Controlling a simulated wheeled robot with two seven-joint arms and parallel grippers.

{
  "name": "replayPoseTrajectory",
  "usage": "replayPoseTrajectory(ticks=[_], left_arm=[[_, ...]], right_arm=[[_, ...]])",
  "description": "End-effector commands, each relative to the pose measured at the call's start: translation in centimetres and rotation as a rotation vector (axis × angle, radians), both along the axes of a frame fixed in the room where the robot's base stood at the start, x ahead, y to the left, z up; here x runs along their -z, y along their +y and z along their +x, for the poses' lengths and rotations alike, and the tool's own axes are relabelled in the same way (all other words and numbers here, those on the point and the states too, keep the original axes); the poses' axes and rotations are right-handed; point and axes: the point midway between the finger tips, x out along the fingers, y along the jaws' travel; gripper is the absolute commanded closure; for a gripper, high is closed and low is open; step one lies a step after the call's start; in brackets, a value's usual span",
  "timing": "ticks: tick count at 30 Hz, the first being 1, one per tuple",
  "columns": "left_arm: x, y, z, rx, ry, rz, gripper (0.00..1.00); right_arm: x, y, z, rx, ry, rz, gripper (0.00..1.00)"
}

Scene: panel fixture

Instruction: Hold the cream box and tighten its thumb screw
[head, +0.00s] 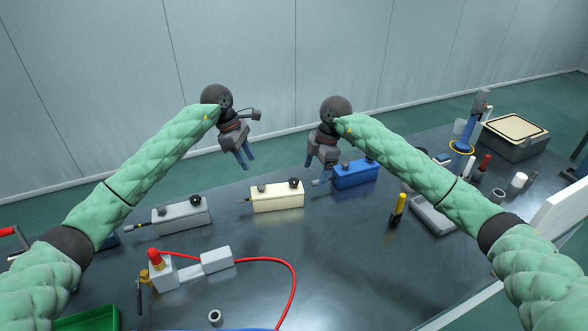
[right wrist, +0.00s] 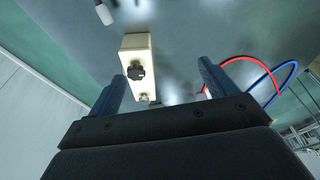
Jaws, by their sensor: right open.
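The cream box (head: 278,202) stands on the dark table between a grey box and a blue box. A black knob (head: 294,183) and a smaller grey knob (head: 262,188) sit on its top; I cannot tell which is the thumb screw. The right wrist view also shows the cream box (right wrist: 136,45), with its black knob (right wrist: 135,72), beyond the gripper fingers. My left gripper (head: 246,163) hangs above and left of the box, apart from it; its finger gap is unclear. My right gripper (head: 317,172) is open and empty, above and right of the box.
The grey box (head: 182,217) stands left and the blue box (head: 356,175) right, close to my right gripper. A grey device (head: 190,270) with a red cable (head: 292,275) lies in front. A yellow-and-black tool (head: 398,209) stands at right. The table before the cream box is mostly clear.

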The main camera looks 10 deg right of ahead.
Motion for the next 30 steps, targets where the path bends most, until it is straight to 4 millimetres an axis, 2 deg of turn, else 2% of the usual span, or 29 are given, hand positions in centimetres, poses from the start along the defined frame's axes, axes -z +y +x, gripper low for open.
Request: replayPoseTrajectory(ticks=[1,3,10,20,30], left_arm=[[0.0,0.0,0.0,0.000,0.000,0.000,0.64],[0.0,0.0,0.0,0.000,0.000,0.000,0.64],[0.0,0.0,0.0,0.000,0.000,0.000,0.64],[0.0,0.0,0.0,0.000,0.000,0.000,0.64],[0.0,0.0,0.0,0.000,0.000,0.000,0.64]], right_arm=[[0.3,1.4,0.8,-0.010,-0.008,-0.039,0.15],[0.9,2.7,1.6,-0.016,-0.017,-0.093,0.15],[2.0,5.4,3.5,-0.030,-0.052,-0.221,0.15],[3.2,6.0,3.9,-0.033,-0.061,-0.259,0.15],[7.4,6.0,3.9,-0.033,-0.059,-0.259,0.15]])
